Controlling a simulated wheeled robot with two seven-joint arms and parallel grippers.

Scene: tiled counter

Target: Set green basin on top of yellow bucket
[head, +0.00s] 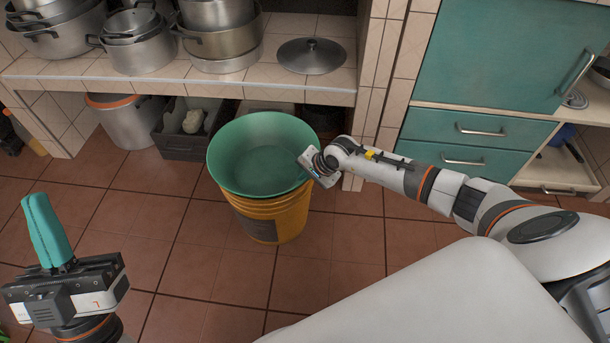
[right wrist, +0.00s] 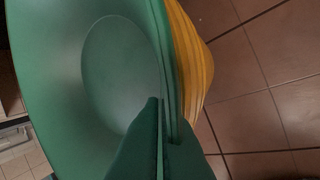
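The green basin (head: 255,150) is on top of the yellow bucket (head: 285,215) on the tiled floor, covering its mouth. The basin opens upward; whether it is fully seated is hard to tell. My right gripper (right wrist: 166,108) is at the basin's right rim, its two green fingers closed on either side of the rim. The basin also fills much of the right wrist view (right wrist: 60,60), with the ribbed yellow bucket (right wrist: 192,55) close behind its rim. My left gripper (head: 37,200) is at the lower left, empty, its teal fingers together and pointing up, apart from both objects.
A tiled counter shelf (head: 190,88) with metal pots and a lid (head: 311,56) stands behind the bucket. Under it are a metal pot (head: 122,122) and a dark crate (head: 180,148). Teal drawers (head: 480,130) stand at the right. The floor left of the bucket is clear.

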